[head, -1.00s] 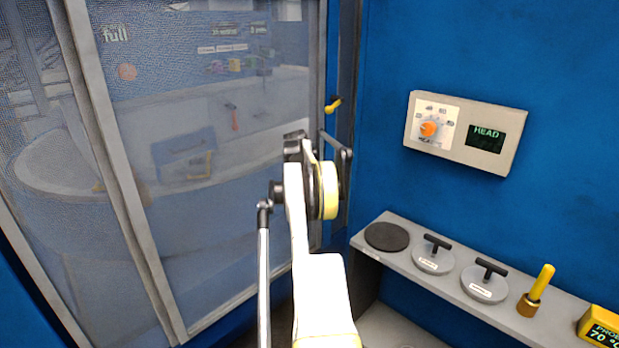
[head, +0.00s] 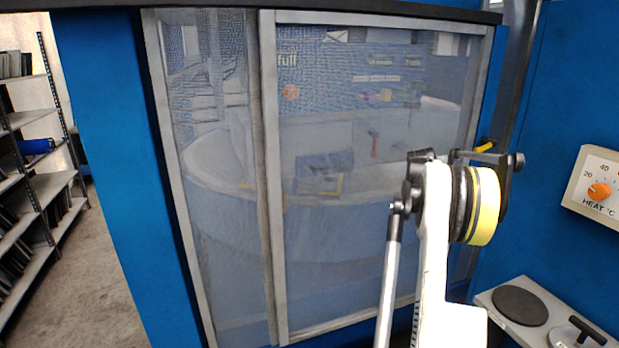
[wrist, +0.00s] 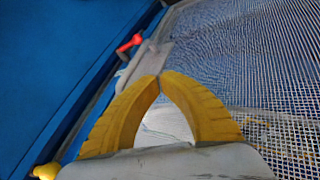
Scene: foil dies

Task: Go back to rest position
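My gripper (wrist: 160,78) shows in the wrist view with its two ribbed yellow fingers touching at the tips. It is shut, with no object pinched at the tips. A pale patch shows through the gap between the fingers. In the head view my arm is raised at the right of the picture, in front of the mesh door (head: 345,240). In the wrist view the mesh (wrist: 255,70) fills the right side, close to the fingers.
A blue wall (wrist: 60,60) is at left in the wrist view, with a red-ended lever (wrist: 130,43) and a yellow knob (wrist: 45,171). The head view shows a heat dial panel (head: 597,188), a grey ledge with a dark disc (head: 520,306), shelving (head: 50,190), and open floor (head: 95,270) at left.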

